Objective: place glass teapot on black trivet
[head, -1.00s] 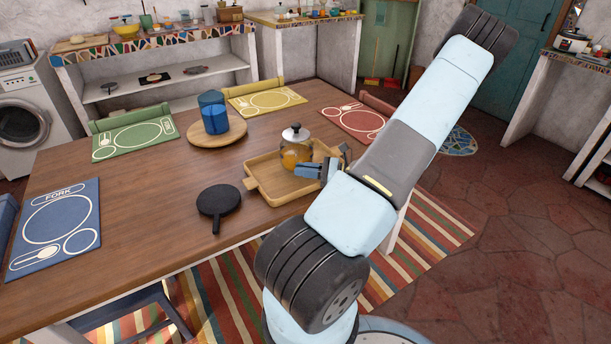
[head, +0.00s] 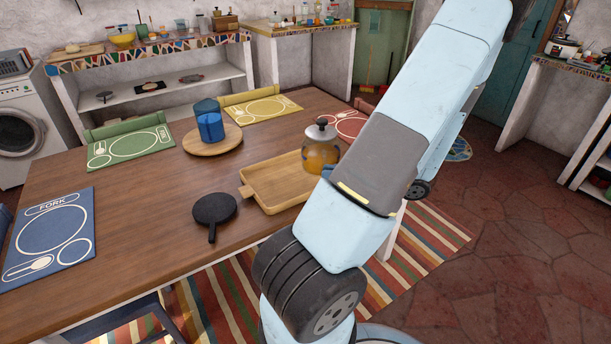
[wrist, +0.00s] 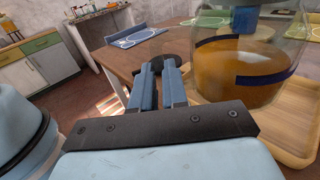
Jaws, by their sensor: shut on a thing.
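The glass teapot (head: 318,158) holds amber liquid and has a grey lid with a dark knob. It is upright above the far right part of the wooden tray. In the wrist view the teapot (wrist: 240,85) fills the right side, close beside my gripper (wrist: 158,70). My gripper is shut on the teapot; the exact grip point is hard to see. In the head view my arm mostly hides the gripper. The black trivet (head: 214,207), round with a short handle, lies flat and empty on the table, left of the tray.
The wooden tray (head: 262,197) is at the table's right front. A round board (head: 190,147) bears a blue vessel (head: 209,122). Blue (head: 50,236), green (head: 128,148) and yellow (head: 262,109) placemats lie around. Table between trivet and blue placemat is bare.

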